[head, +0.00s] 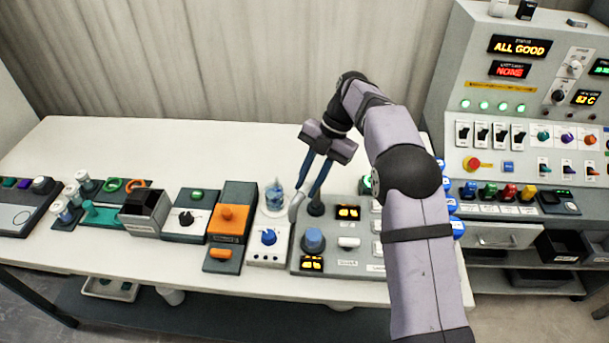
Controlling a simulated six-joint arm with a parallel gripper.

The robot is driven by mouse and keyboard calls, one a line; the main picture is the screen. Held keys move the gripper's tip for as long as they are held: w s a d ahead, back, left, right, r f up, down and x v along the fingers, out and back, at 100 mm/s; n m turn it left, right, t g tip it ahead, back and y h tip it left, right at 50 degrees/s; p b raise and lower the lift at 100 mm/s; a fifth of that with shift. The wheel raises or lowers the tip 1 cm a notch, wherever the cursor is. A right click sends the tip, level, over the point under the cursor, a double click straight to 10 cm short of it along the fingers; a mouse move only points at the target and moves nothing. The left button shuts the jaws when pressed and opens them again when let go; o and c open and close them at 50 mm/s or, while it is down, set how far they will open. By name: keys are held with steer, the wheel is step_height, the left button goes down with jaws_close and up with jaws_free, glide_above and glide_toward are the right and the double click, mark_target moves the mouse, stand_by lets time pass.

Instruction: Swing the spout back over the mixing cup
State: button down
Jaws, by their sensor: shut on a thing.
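The mixing cup (274,196) is a clear cup with blue liquid on a pale round base, in the middle of the bench. The spout (295,209) is a small grey curved piece just right of the cup, beside a dark post (316,206). Its visible end appears beside the cup, not over its middle. My gripper (308,190) points down at the spout, with its blue fingers either side of the spout's upper part. It is shut on the spout. The fingers hide part of the spout and its joint with the post.
A panel with a blue knob (268,237) stands in front of the cup. A grey console with a large blue button (313,240) and amber displays lies to the right. An orange block (229,222) stands left. The bench behind is clear.

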steer(key=shift+s+d+r+n+g+h+p, duration=0.1)
steer(key=shift+d+n+g+h+p, duration=0.4)
steer(key=shift+n+p, duration=0.8)
steer(key=shift+s+d+n+g+h+p, duration=0.15)
steer(key=shift+d+n+h+p, duration=0.4)
steer(key=shift+n+p, duration=0.75)
steer(key=shift+w+d, duration=0.1)
steer(key=shift+d, duration=0.05)
steer(key=c, duration=1.5)
jaws_free()
steer(key=shift+r+p, duration=0.75)
steer(key=shift+r, duration=4.2)
